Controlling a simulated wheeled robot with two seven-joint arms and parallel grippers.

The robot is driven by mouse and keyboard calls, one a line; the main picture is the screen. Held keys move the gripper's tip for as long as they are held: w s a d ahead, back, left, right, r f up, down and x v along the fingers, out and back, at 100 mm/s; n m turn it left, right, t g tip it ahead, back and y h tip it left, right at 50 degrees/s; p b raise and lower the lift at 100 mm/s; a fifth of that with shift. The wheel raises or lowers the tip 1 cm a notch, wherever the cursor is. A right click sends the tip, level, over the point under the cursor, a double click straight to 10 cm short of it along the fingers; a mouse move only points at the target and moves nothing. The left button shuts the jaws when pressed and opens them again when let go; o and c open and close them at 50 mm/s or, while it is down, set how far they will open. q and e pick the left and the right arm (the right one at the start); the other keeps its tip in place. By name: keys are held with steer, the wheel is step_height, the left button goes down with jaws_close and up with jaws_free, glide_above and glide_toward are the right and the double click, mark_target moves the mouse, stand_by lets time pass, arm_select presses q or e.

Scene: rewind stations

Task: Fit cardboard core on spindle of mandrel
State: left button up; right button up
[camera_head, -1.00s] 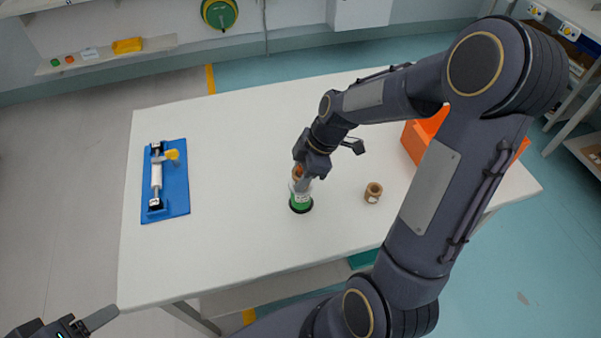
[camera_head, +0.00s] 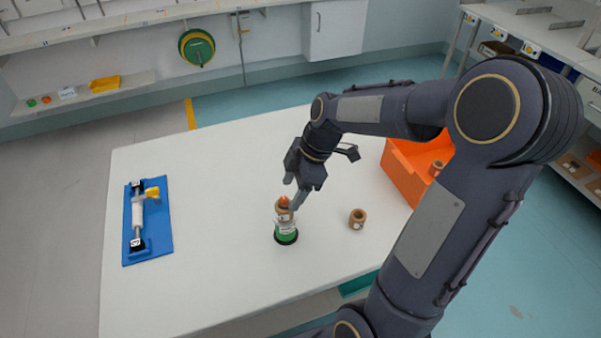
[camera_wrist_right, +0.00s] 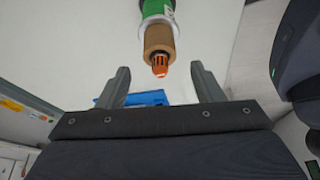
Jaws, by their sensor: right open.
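The mandrel (camera_head: 287,235) stands upright on the table, with a green body, a white band and a dark foot. A brown cardboard core (camera_head: 282,214) sits around its spindle, and the orange spindle tip (camera_head: 284,201) sticks out above it. The wrist view also shows the core (camera_wrist_right: 159,40) around the spindle and the orange tip (camera_wrist_right: 160,66) beyond its end. My right gripper (camera_head: 292,196) is open and empty just above the core. In the wrist view its fingers (camera_wrist_right: 164,82) are spread, with the tip between them. My left gripper is out of view.
Another cardboard core (camera_head: 357,219) stands on the table right of the mandrel. An orange bin (camera_head: 402,175) at the right holds a core (camera_head: 436,168). A blue fixture (camera_head: 160,234) with a white roller lies at the left. The table between is clear.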

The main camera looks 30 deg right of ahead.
steer(key=w+v, duration=0.1)
steer(key=v, duration=0.4)
steer(key=s+a+m+t, duration=0.2)
steer(key=s+a+m, duration=0.2)
steer(key=s+m, duration=0.3)
steer(key=s+a+m+t, duration=0.1)
steer(key=s+a+m, duration=0.3)
steer(key=s+m, duration=0.4)
steer(key=shift+s+r+t, duration=0.35)
steer(key=shift+s+t, duration=0.05)
steer(key=shift+s, duration=0.25)
